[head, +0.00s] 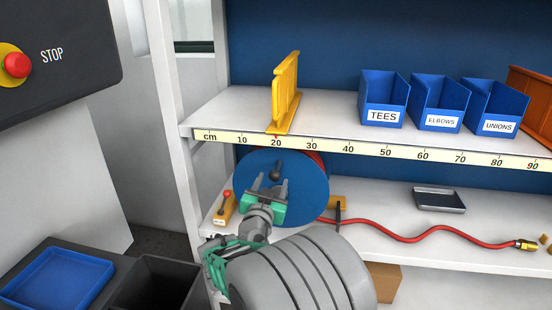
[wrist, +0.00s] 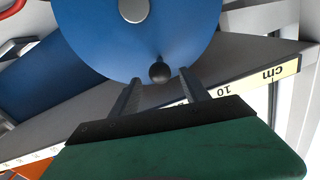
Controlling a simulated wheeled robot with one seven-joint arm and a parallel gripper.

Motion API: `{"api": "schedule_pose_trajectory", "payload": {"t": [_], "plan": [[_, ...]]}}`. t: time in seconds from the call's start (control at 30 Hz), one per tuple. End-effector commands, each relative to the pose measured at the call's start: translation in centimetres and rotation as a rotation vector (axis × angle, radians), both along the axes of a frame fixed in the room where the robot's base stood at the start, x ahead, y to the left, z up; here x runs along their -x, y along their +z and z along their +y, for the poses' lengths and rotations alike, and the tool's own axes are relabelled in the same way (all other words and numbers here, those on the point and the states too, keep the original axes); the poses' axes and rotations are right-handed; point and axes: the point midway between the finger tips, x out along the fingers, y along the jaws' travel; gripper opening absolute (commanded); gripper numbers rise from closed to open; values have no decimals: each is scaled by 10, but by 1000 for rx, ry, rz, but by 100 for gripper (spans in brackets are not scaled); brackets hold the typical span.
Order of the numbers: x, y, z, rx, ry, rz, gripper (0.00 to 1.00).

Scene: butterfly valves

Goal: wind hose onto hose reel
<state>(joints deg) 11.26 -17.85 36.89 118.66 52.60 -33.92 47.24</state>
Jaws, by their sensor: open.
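The hose reel (head: 308,190) has a blue disc face and stands on the lower shelf. It also shows in the wrist view (wrist: 190,32), with a grey hub. A dark crank knob (head: 275,173) sticks out from the face; in the wrist view the knob (wrist: 159,72) lies between the fingertips. My gripper (head: 270,184) is open in front of the reel, its fingers (wrist: 160,90) on either side of the knob; I cannot tell whether they touch it. The red hose (head: 420,236) runs right from the reel along the shelf to a brass end (head: 525,245).
A yellow stand (head: 285,95) and blue bins for tees (head: 383,100), elbows (head: 438,103) and unions (head: 494,108) stand on the upper shelf. Its ruled edge (head: 350,147) is just above the reel. A metal tray (head: 440,200) lies behind the hose. A red-topped yellow block (head: 224,208) is left of the reel.

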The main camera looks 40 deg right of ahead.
Motion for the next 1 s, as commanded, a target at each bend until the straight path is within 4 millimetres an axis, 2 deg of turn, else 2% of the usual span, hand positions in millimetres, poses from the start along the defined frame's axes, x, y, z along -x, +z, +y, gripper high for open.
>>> {"api": "schedule_pose_trajectory", "payload": {"t": [0.1,0.3,0.63,1.0], "plan": [[-14,-1,-20,-2,-4,2,54],[-35,-1,-46,-2,-1,1,54],[-40,-2,-51,-2,3,2,54],[-40,-2,-50,-2,3,2,24]]}}
